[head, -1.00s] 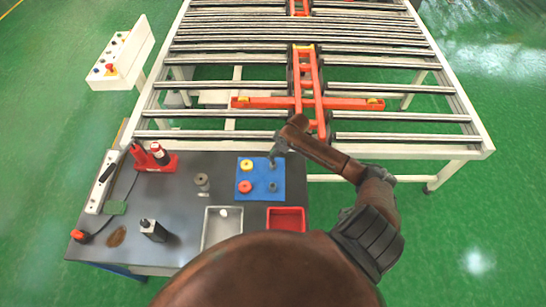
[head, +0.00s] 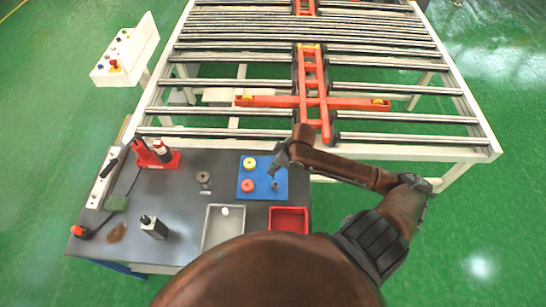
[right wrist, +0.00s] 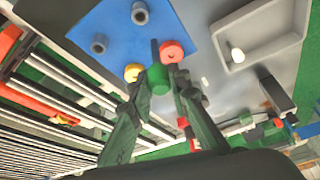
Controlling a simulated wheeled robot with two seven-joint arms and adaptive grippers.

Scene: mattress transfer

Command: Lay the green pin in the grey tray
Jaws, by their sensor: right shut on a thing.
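My right gripper (head: 273,172) is over the right part of the blue board (head: 262,193). In the right wrist view its fingers (right wrist: 166,90) are shut on the green pin (right wrist: 157,77). The pin has a green head and a thin dark shaft that points away from the fingers. In the head view the pin is too small to make out. The grey tray (head: 206,228) stands at the front of the dark table, left of the board's near edge. It also shows at upper right in the right wrist view (right wrist: 284,45). A small white thing (head: 225,211) lies in it. My left gripper is not in view.
On the board are a yellow ring (head: 249,163), a red ring (head: 247,186) and grey round sockets (right wrist: 98,44). A red tray (head: 288,210) stands right of the grey tray. A roller frame lies behind.

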